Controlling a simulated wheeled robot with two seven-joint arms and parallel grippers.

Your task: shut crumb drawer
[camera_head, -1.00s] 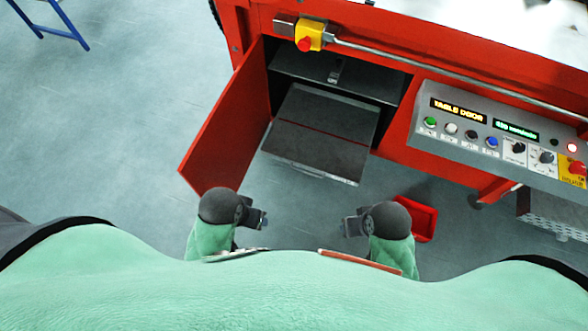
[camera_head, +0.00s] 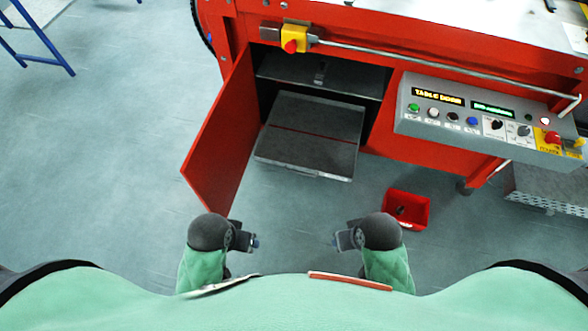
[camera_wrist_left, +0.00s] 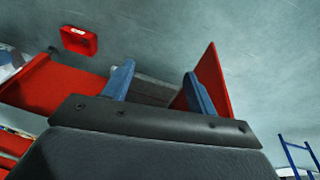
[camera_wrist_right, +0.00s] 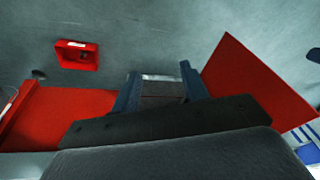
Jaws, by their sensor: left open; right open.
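The crumb drawer (camera_head: 312,135) is a dark grey tray that sticks out of the open cabinet under the red machine, its light front edge (camera_head: 303,170) toward me. The red cabinet door (camera_head: 220,135) stands open at its left. My left gripper (camera_head: 256,242) and right gripper (camera_head: 337,241) are both open and empty, in front of the drawer and apart from it. The drawer shows partly between the fingers in the left wrist view (camera_wrist_left: 150,90) and in the right wrist view (camera_wrist_right: 162,88).
A control panel (camera_head: 490,120) with buttons is on the machine's right front. A steel rail (camera_head: 430,67) runs along the front edge. A small red bin (camera_head: 408,208) stands on the floor right of the drawer. The floor between my grippers and the drawer is clear.

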